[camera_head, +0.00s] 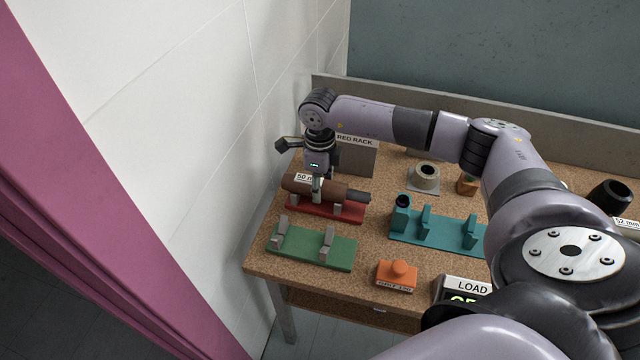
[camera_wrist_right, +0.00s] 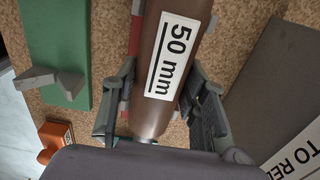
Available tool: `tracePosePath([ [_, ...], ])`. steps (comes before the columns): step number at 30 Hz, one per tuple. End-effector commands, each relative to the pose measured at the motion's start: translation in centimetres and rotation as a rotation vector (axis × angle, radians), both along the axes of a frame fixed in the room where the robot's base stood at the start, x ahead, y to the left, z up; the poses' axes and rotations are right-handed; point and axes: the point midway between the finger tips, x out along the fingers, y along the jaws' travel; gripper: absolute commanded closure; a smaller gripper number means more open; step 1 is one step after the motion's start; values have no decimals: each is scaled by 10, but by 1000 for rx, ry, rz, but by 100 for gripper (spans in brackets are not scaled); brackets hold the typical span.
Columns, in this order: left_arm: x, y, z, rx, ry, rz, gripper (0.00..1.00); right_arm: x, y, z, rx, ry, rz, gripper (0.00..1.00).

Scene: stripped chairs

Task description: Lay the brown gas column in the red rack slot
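The brown gas column (camera_head: 325,191) lies lengthwise along the red rack (camera_head: 326,209), low over its grey supports. Whether it rests fully in them is hard to tell. Its white "50 mm" label shows in the right wrist view, on the column (camera_wrist_right: 165,75). My right gripper (camera_head: 317,192) reaches down over the column's middle. In the wrist view its fingers (camera_wrist_right: 163,95) stand on both sides of the column, seemingly closed against it. A strip of the red rack (camera_wrist_right: 134,38) shows beside the column. My left gripper is not in view.
A green rack (camera_head: 312,250) lies in front of the red one. A teal rack (camera_head: 440,232) and an orange block (camera_head: 397,274) are to the right. A "RED RACK" sign (camera_head: 357,155) stands behind. A white wall (camera_head: 190,110) is close on the left.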

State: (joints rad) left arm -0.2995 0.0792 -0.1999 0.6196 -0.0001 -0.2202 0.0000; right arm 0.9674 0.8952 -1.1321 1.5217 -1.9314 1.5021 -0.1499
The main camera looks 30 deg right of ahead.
Motion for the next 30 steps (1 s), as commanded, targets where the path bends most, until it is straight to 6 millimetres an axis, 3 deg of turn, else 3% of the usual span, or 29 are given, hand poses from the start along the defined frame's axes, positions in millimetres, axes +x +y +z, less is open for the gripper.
tracePosePath([
  [10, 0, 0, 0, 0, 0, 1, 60, 0, 0, 0, 0, -1, 0, 38],
  [20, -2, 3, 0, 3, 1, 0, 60, -1, 0, 0, -1, 2, 0, 37],
  [26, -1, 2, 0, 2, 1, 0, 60, 0, -1, 25, -2, -3, 0, 37],
  [30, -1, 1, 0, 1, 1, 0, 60, 1, -1, 56, -1, -5, 1, 37],
])
